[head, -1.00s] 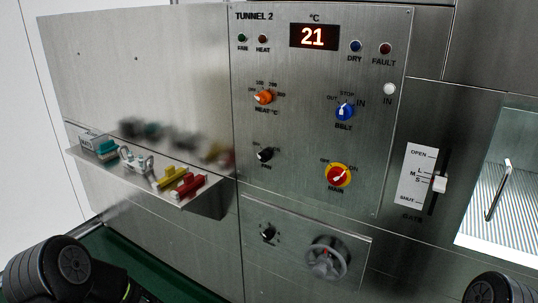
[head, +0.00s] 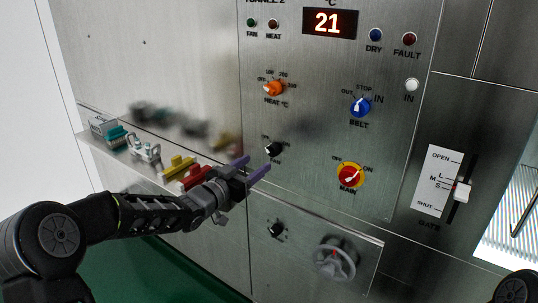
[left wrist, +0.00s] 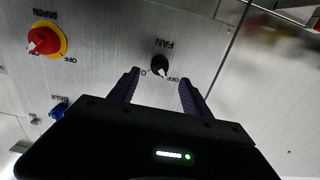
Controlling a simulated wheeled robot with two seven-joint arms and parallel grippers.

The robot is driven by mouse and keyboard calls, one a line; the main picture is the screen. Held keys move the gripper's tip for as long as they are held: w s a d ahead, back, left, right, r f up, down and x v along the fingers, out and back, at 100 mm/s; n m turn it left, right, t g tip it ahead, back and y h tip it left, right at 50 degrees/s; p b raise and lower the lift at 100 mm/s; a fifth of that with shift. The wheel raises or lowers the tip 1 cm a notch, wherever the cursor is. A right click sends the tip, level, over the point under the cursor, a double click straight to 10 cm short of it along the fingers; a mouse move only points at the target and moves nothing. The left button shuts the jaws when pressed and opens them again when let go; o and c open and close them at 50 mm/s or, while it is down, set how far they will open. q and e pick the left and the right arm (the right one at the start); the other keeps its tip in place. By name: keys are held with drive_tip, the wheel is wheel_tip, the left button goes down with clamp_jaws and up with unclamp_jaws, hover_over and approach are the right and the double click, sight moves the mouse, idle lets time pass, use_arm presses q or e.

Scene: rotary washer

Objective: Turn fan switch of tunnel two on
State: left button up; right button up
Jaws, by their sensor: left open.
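The fan switch (head: 273,149) is a small black rotary knob with a white pointer on the steel Tunnel 2 panel, below the orange heat knob. In the left wrist view the fan knob (left wrist: 159,66) appears upside down, with the FAN label and an OFF mark beside it. My left gripper (head: 256,168) has purple fingers and is open, just below and left of the knob. In the wrist view the open fingers (left wrist: 158,82) lie to either side of the knob's line, with nothing between them; contact is not visible. My right gripper is not in view.
The red and yellow main switch (head: 350,176) and blue belt knob (head: 360,106) sit right of the fan knob. Another black knob (head: 278,230) and a grey handwheel (head: 335,260) are below. A shelf (head: 104,148) with several small items lies left, close to my left arm.

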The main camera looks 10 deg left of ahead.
sight(269, 154)
use_arm(q)
drive_tip(key=p+x, duration=0.1)
drive_tip(key=x, duration=0.6)
drive_tip(key=shift+w+p, duration=0.2)
drive_tip(key=shift+p, duration=0.15)
drive_tip(key=shift+c, duration=0.4)
clamp_jaws()
